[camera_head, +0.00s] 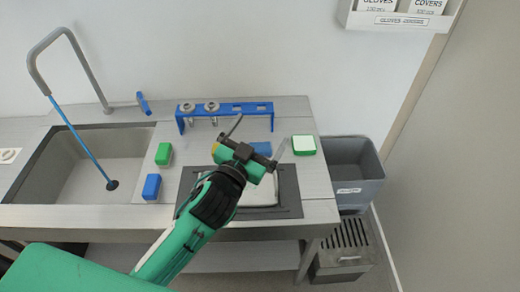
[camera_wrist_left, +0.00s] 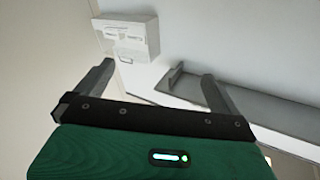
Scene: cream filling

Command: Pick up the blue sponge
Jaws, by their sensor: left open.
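A blue sponge (camera_head: 151,186) sits on the counter right of the sink, just below a green sponge (camera_head: 163,154). My left gripper (camera_head: 257,140) is above the right part of the counter, well to the right of that blue sponge. It is open and empty, and its spread fingers also show in the left wrist view (camera_wrist_left: 157,80). Another small blue piece (camera_head: 261,148) shows partly behind the gripper; I cannot tell what it is. No sponge shows in the left wrist view. My right gripper is in neither view.
The sink (camera_head: 100,165) with its tall faucet (camera_head: 62,42) is at the left. A blue rack (camera_head: 228,108) stands at the counter's back. A green-edged white block (camera_head: 304,145) lies at the right. A grey bin (camera_head: 355,168) stands beyond the counter's right end.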

